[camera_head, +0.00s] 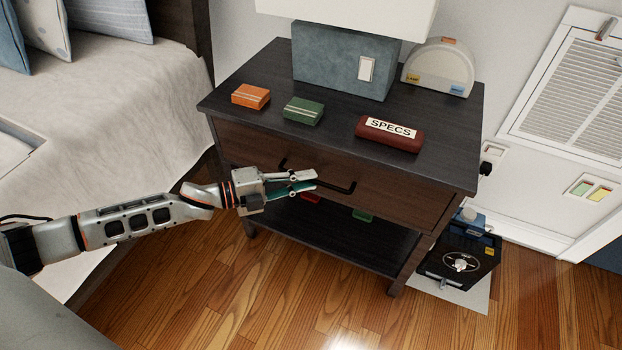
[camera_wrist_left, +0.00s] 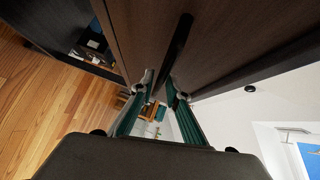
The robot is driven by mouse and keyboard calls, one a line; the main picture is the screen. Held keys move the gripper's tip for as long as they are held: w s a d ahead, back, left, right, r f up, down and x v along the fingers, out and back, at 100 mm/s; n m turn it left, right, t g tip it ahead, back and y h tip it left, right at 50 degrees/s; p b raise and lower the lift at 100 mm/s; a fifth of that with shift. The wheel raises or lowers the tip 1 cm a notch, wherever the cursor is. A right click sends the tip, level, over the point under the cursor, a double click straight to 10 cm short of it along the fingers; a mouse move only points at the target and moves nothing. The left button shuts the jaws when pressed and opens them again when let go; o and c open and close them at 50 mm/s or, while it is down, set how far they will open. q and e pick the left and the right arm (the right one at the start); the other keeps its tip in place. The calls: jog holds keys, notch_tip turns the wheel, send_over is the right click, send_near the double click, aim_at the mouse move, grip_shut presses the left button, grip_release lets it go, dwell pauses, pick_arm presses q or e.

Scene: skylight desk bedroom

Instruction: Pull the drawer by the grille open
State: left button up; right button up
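The drawer (camera_head: 395,203) is the brown wooden front of a dark nightstand, in the head view's middle, near the wall grille (camera_head: 577,95). It looks closed, flush under the top. Its black bar handle (camera_head: 338,187) runs across the front; my gripper hides part of it. My left gripper (camera_head: 304,181) is at the handle's left part, its fingers apart. In the left wrist view the dark handle (camera_wrist_left: 180,38) runs down between the two fingers (camera_wrist_left: 160,84); I cannot tell whether they touch it. My right gripper is not in view.
On the nightstand top (camera_head: 250,80) are an orange box (camera_head: 251,96), a green box (camera_head: 303,110), a red SPECS case (camera_head: 389,134), a lamp (camera_head: 342,60) and a pale rounded object (camera_head: 440,65). A black device (camera_head: 457,262) stands on the floor at right. A bed (camera_head: 110,95) is at left.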

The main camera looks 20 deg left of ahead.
pick_arm(q)
jog(key=shift+w+d+f, duration=0.1)
jog(key=shift+w+d, duration=0.4)
grip_shut()
